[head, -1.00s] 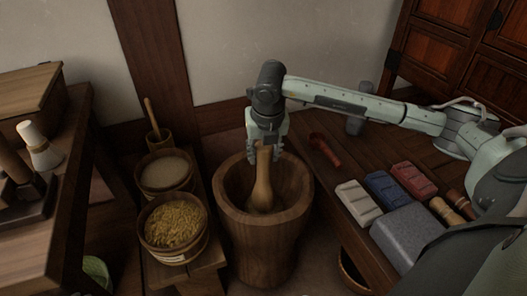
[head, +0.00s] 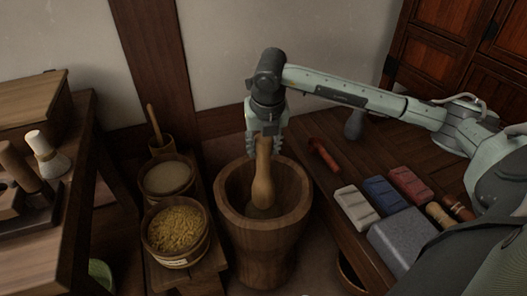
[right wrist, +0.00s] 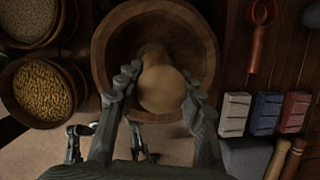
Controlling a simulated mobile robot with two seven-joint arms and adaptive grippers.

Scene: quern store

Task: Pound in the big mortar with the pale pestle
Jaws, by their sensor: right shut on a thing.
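The big wooden mortar (head: 272,247) stands on the floor at the middle of the head view, its bowl open upward. The pale pestle (head: 263,180) is nearly upright, its thick lower end inside the bowl's outline. Whether it touches the bottom is unclear. My right gripper (head: 265,141) is shut around the pestle's upper end, above the mortar's far rim. In the right wrist view, the pestle (right wrist: 161,88) shows end-on between my two fingers, with the mortar's rim (right wrist: 101,48) around it. The left gripper does not show in the head view.
Tubs of grain (head: 178,231) and pale meal (head: 166,178) stand on a low bench close left of the mortar. At right, a dark table holds a red ladle (head: 324,154), coloured blocks (head: 384,194) and a grey stone block (head: 405,241). A wall is behind.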

